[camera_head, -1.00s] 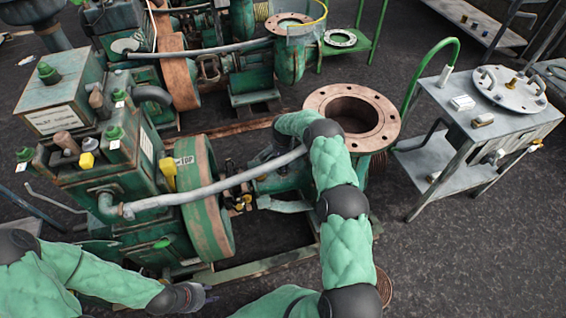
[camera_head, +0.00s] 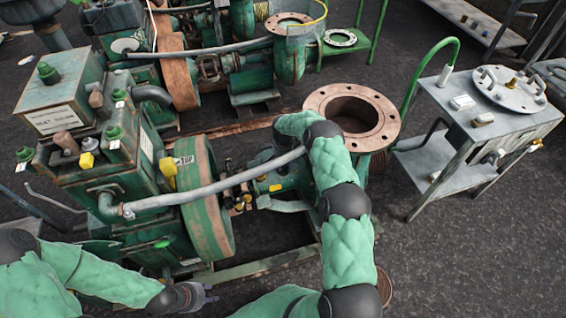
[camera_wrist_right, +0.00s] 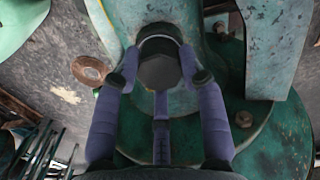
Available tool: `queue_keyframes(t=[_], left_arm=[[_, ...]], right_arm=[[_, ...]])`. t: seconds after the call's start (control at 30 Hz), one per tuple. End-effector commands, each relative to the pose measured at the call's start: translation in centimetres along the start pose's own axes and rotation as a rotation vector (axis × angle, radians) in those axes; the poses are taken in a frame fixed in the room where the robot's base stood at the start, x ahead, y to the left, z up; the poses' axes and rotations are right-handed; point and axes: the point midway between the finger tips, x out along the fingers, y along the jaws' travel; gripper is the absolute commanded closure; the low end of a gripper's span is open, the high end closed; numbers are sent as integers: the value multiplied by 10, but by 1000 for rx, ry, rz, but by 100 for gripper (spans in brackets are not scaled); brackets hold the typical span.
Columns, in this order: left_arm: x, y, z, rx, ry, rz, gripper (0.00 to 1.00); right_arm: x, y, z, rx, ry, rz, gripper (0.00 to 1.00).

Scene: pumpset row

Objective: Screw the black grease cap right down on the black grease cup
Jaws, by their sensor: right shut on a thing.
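In the right wrist view, the black grease cap (camera_wrist_right: 160,72) is a dark, faceted piece in the middle, in front of a green pump casting. My right gripper (camera_wrist_right: 160,79) has its purple-grey fingers on both sides of the cap and is shut on it.
A grey trolley (camera_head: 480,120) stands at the right. The floor at lower right is clear.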

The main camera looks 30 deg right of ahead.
Motion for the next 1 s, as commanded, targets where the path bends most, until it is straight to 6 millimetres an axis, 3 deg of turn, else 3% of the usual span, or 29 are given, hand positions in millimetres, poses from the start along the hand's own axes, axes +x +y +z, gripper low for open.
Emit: queue_keyframes(t=[0.03, 0.27, 0.43, 0.47, 0.53, 1.0], left_arm=[[1, 0, 0, 0, 0, 0, 60], [1, 0, 0, 0, 0, 0, 60], [1, 0, 0, 0, 0, 0, 60], [1, 0, 0, 0, 0, 0, 60], [1, 0, 0, 0, 0, 0, 60], [-3, 1, 0, 0, 0, 0, 60]], right_arm=[[6, -2, 9, -1, -8, -7, 100], [6, -2, 9, 1, -8, -8, 100], [6, -2, 9, 123, -9, -7, 100], [6, -2, 9, 128, -9, -7, 53], [6, -2, 8, 123, -8, -8, 33], [-4, -2, 2, 125, -2, -8, 31]])
